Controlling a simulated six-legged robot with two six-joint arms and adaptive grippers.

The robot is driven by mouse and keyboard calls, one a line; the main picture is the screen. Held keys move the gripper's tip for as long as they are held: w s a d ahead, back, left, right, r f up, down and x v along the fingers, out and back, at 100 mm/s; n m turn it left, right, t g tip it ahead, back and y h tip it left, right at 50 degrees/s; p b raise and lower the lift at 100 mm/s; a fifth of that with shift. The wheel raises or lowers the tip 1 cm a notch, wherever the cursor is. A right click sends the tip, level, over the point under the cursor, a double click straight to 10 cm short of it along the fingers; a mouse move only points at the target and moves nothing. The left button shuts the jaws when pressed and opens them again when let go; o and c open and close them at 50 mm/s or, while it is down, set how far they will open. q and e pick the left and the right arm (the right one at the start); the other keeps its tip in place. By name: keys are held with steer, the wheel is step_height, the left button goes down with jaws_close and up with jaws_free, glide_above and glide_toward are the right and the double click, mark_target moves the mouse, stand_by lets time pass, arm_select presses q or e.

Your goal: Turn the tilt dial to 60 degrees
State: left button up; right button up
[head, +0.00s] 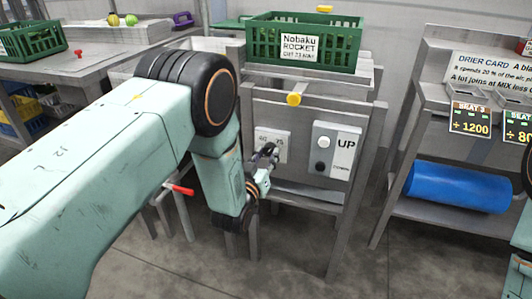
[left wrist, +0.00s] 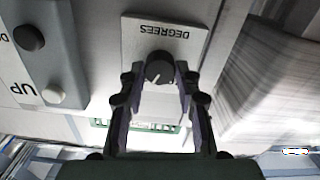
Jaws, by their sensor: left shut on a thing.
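The tilt dial (left wrist: 160,70) is a dark round knob with a pale pointer line, on a light plate (left wrist: 190,40) marked DEGREES, upside down in the left wrist view. My left gripper (left wrist: 158,76) has its two fingers on either side of the knob, shut on it. In the head view the dial plate (head: 265,137) is on the front of the grey stand, and my left gripper (head: 268,157) reaches it and hides the knob. Some scale numbers show above the gripper, too small to read surely. My right gripper is not in view.
Right beside the dial plate is an UP/DOWN panel (head: 342,142) with a white button (head: 323,142) and a dark button (head: 320,168). A yellow knob (head: 293,99) sticks out above. A green crate (head: 258,42) stands on top. A blue cylinder (head: 458,187) lies on the right shelf.

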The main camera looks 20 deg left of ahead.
arm_select(q)
steer(key=n+p, duration=0.1)
steer(key=n, duration=0.2)
steer(key=shift+n+p, duration=0.3)
steer(key=shift+n, duration=0.1)
steer(key=n+p, duration=0.1)
steer(key=n, duration=0.2)
steer(key=shift+n, duration=0.3)
steer(key=n+p, duration=0.1)
steer(key=n, duration=0.2)
steer(key=shift+n, duration=0.3)
steer(key=shift+n+p, duration=0.6)
steer(key=shift+n, duration=0.8)
steer(key=o, duration=1.2)
steer(key=shift+c, duration=0.2)
steer(key=s, duration=1.2)
steer(key=shift+a, duration=0.25)
